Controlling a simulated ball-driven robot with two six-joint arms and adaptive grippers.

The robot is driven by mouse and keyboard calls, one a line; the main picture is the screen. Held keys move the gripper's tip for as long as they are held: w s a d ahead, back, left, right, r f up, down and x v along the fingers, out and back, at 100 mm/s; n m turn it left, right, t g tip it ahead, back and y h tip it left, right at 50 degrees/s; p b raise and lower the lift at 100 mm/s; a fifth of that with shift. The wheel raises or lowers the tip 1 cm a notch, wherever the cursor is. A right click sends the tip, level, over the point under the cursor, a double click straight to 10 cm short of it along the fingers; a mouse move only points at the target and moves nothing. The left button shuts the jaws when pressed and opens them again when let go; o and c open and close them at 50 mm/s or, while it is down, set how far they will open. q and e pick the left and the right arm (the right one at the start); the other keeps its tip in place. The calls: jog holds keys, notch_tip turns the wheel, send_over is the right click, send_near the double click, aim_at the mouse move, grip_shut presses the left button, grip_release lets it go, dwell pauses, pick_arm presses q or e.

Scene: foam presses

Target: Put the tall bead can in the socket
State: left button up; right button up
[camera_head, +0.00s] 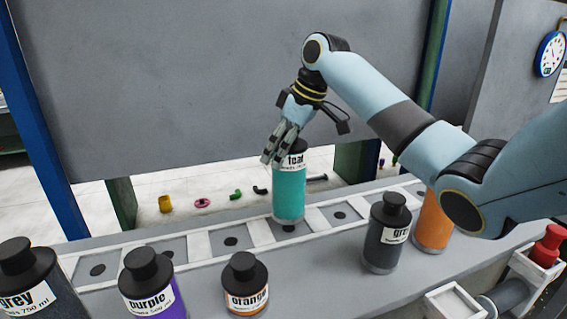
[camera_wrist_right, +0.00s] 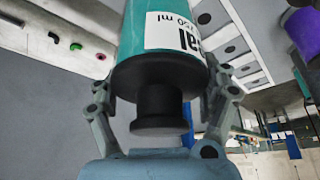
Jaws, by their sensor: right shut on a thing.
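The tall teal bead can (camera_head: 289,196), with a black cap and a white label, is upright over the white-framed row of square sockets (camera_head: 211,243). Its base is over a socket with a dark round hole (camera_head: 289,229); I cannot tell whether it touches. My right gripper (camera_head: 281,155) is shut on the can near its cap, coming from above and behind. In the right wrist view the can (camera_wrist_right: 165,60) is between the two fingers, with its black cap (camera_wrist_right: 160,108) towards the palm. My left gripper is not in view.
On the near ledge stand a large grey can (camera_head: 30,285), a purple can (camera_head: 150,290), a small orange can (camera_head: 245,285), another grey can (camera_head: 388,235) and a taller orange can (camera_head: 432,222). A red-capped item (camera_head: 547,246) is at the right. Neighbouring sockets are empty.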

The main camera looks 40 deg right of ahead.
jog(key=shift+f, duration=1.85)
jog(key=shift+p, duration=0.3)
jog(key=o, duration=1.7)
jog(key=shift+s+f, duration=0.1)
jog(key=b+v, duration=0.1)
jog(key=v, duration=1.1)
